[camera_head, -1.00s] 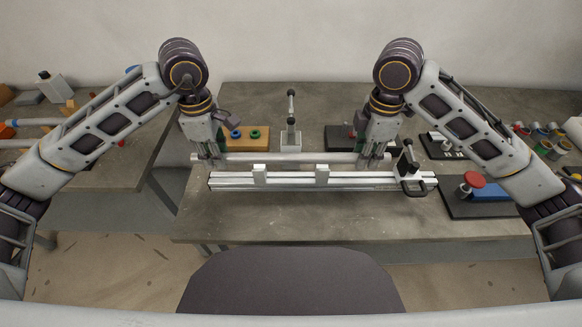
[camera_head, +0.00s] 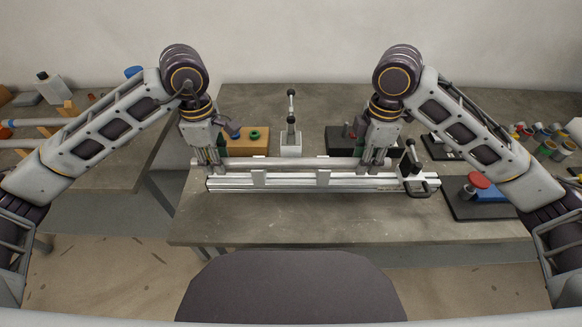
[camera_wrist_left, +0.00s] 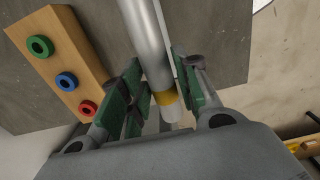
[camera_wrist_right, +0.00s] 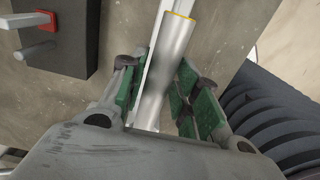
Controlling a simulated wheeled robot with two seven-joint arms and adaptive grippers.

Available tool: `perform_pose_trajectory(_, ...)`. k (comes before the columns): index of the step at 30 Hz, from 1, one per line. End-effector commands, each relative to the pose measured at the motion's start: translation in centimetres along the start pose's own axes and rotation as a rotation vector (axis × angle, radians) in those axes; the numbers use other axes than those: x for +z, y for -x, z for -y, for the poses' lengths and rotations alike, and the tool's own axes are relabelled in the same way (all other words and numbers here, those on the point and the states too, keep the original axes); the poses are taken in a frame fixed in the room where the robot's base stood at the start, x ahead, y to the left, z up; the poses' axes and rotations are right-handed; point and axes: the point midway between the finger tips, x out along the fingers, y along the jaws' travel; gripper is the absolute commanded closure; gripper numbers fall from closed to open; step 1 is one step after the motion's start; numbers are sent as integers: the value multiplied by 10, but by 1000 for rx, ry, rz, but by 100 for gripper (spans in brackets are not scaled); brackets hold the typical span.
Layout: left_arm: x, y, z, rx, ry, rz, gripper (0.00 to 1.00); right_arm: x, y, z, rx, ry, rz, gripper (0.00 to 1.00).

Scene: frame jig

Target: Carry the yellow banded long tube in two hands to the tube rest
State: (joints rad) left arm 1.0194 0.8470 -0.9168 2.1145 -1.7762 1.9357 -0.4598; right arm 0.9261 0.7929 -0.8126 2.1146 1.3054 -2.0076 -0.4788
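The long silver tube (camera_head: 290,162) lies level across the head view, just behind and above a silver rail (camera_head: 290,184). Yellow bands show near its ends in the left wrist view (camera_wrist_left: 168,98) and the right wrist view (camera_wrist_right: 182,14). My left gripper (camera_head: 211,164) is shut around its left end, green pads at both sides. My right gripper (camera_head: 374,164) is shut around its right part.
A wooden block with coloured rings (camera_wrist_left: 66,80) lies behind my left gripper. A stand with a black lever (camera_head: 291,140) is behind the tube. A clamp (camera_head: 412,168) is at the rail's right end. Other tubes lie on the left table (camera_head: 100,170). The table front is clear.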

Motion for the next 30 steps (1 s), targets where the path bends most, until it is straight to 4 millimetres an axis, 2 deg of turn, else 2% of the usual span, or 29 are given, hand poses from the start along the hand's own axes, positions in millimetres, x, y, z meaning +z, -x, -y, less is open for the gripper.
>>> perform_pose_trajectory(2, 0, 0, 0, 0, 0, 0, 54, 0, 0, 0, 0, 0, 0, 54)
perform_pose_trajectory(17, 0, 6, 0, 1, 0, 1, 54, 0, 0, 0, 0, 0, 0, 54)
perform_pose_trajectory(30, 0, 47, -1, 3, 0, 0, 54, 0, 0, 0, 0, 0, 0, 54)
